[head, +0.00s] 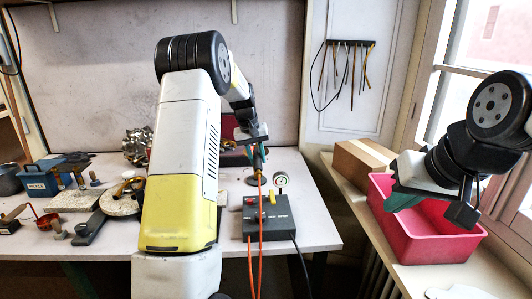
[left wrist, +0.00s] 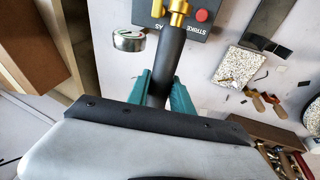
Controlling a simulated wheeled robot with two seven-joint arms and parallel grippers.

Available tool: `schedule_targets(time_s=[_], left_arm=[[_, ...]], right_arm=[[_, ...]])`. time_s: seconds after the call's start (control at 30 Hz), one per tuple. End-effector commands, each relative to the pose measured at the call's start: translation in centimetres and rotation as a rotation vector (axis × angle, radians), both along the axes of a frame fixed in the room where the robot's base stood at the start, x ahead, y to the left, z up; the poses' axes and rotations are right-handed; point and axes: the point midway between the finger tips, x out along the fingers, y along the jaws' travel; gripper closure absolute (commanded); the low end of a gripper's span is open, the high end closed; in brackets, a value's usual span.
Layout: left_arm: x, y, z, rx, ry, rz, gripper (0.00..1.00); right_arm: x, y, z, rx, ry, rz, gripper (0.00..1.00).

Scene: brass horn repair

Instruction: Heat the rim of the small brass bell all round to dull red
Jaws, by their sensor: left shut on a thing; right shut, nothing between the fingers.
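My left gripper (head: 257,146) is above the back of the bench and shut on a dark torch tube (head: 257,162). In the left wrist view its teal fingers (left wrist: 162,92) close on either side of the tube (left wrist: 169,60), which has a brass fitting (left wrist: 178,12) at its far end. No flame shows. I cannot surely pick out the small brass bell; brass-coloured pieces (head: 128,187) lie on a speckled block left of my arm, partly hidden by it. My right gripper (head: 404,199) is shut and empty over the pink bin, well away from the torch.
A dark control box (head: 270,222) with red and yellow controls stands on the bench (head: 318,225), beside a gauge (head: 280,180). Orange hoses (head: 251,258) hang over the front edge. A pink bin (head: 430,245) and cardboard box (head: 362,160) sit on the sill. Tools crowd the bench's left.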

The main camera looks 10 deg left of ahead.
Motion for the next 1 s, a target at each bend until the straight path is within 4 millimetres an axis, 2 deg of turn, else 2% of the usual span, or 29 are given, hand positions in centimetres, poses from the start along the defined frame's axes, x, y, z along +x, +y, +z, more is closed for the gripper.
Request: schedule_targets(time_s=[0.7, 1.0], left_arm=[[-2.9, 2.9, 0.1, 0.0, -0.001, 0.001, 1.0], [-3.4, 3.3, 0.1, 0.0, -0.002, 0.0, 1.0]], right_arm=[[0.0, 0.0, 0.0, 0.0, 0.0, 0.0, 1.0], [0.0, 0.0, 0.0, 0.0, 0.0, 0.0, 1.0]])
